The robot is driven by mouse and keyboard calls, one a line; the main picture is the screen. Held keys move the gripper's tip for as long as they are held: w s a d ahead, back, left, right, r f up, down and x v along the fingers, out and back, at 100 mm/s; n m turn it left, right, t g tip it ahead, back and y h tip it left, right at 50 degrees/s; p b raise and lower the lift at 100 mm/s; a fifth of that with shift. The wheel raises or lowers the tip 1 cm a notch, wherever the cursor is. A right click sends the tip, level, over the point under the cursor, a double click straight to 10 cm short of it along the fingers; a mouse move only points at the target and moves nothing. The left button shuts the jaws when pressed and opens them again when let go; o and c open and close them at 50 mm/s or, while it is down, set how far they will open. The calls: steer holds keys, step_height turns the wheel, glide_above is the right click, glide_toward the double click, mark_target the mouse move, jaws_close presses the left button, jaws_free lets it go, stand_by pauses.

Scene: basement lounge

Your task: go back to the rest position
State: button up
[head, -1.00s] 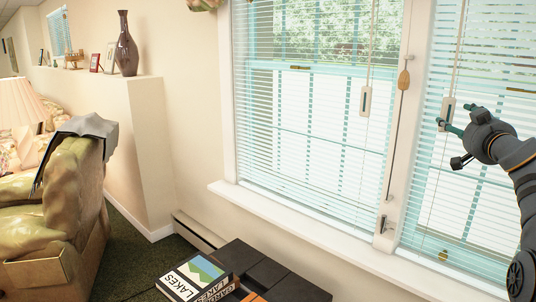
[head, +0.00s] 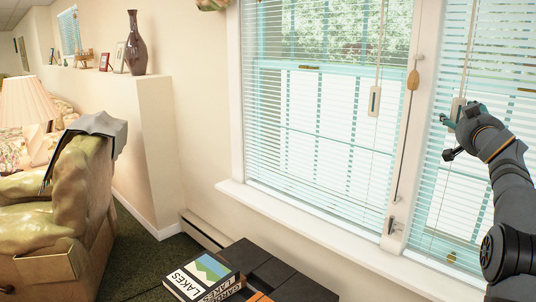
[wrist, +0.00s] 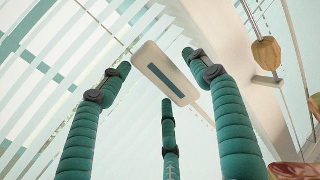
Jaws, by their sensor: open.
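My gripper (head: 459,114) is in front of the right-hand window blind at the right of the head view, with the dark arm rising to it from the lower right. In the wrist view its teal fingers are spread apart with nothing held between them. A pale cord pull with a slot (wrist: 165,72) shows beyond the fingertips in the wrist view. In the head view this cord pull (head: 457,108) is partly behind the gripper. I cannot tell whether a finger touches it.
Another slotted pull (head: 375,101) and a wooden tassel (head: 413,79) hang by the windows. The white sill (head: 320,232) runs below. A dark table (head: 290,283) with a book (head: 204,274) is beneath. An armchair (head: 60,220) stands left; a vase (head: 136,45) stands on the ledge.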

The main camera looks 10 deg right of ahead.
steer(key=shift+a+r+m+g+h+p, duration=0.25)
steer(key=shift+m+h+p, duration=0.2)
steer(key=shift+p, duration=0.35)
steer(key=m+h+p, duration=0.1)
steer(key=p, duration=0.1)
steer(key=g+h+p, duration=0.1)
steer(key=p, duration=0.2)
steer(key=shift+a+r+m+g+h+p, duration=0.1)
steer(key=shift+r+m+g+h+p, duration=0.15)
steer(key=shift+m+p, duration=0.1)
steer(key=m+g+h+p, duration=0.1)
steer(key=p, duration=0.2)
steer(key=m+g+h+p, duration=0.1)
steer(key=p, duration=0.3)
steer(key=shift+w+a+f+g+h, duration=0.1)
steer(key=shift+a+g+h, duration=0.05)
steer(key=shift+g+h, duration=0.2)
steer(key=b+v, duration=0.3)
steer(key=v, duration=0.5)
steer(key=shift+f+m, duration=0.4)
steer(key=shift+h, duration=0.25)
